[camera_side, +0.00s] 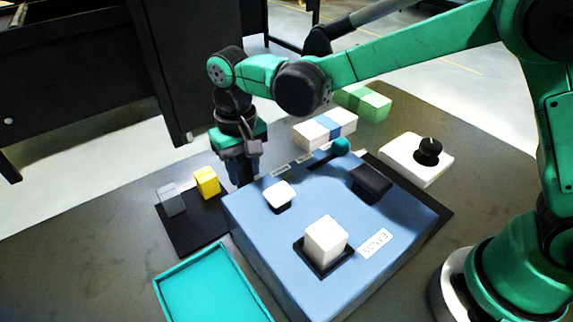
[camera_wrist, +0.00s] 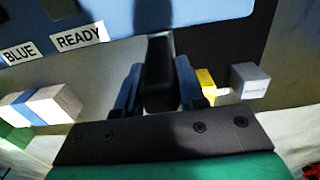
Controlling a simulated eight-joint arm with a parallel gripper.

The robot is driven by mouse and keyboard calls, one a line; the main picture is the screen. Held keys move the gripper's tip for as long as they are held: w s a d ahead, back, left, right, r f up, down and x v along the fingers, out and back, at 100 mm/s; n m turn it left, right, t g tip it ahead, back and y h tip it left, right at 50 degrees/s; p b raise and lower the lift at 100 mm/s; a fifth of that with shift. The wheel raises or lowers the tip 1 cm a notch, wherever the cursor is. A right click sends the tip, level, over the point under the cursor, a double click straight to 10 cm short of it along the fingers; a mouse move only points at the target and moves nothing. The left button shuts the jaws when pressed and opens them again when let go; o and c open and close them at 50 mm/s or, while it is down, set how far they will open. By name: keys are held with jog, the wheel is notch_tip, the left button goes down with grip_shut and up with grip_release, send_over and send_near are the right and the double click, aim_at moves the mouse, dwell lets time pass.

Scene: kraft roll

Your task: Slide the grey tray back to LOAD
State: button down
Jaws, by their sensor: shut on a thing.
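My gripper (camera_side: 245,165) is at the back left corner of the blue box (camera_side: 255,235), pointing down. In the wrist view its two fingers (camera_wrist: 158,85) are closed on an upright black handle-like piece (camera_wrist: 157,62), beside the blue box's edge. What this piece is fixed to is hidden. I cannot make out a grey tray for certain. A dark flat pad (camera_side: 195,237) left of the box carries a grey block (camera_side: 171,200) and a yellow block (camera_side: 206,181). No LOAD label is readable; the wrist view shows labels BLUE (camera_wrist: 20,53) and READY (camera_wrist: 79,38).
The box top has a white block (camera_side: 326,240), a white knob (camera_side: 280,194), a black block (camera_side: 371,184) and a teal knob (camera_side: 341,146). A teal tray (camera_side: 163,286) lies front left. Wrapped white (camera_side: 325,131) and green (camera_side: 362,104) blocks stand behind; a white base with black knob (camera_side: 415,160) stands right.

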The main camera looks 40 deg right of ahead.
jog(key=shift+d, duration=0.1)
dwell(0.4)
jog(key=d, duration=2.3)
jog(key=shift+d, duration=0.2)
jog(key=c, duration=0.5)
grip_release()
notch_tip(320, 180, up, 6)
jog(key=shift+f, duration=0.2)
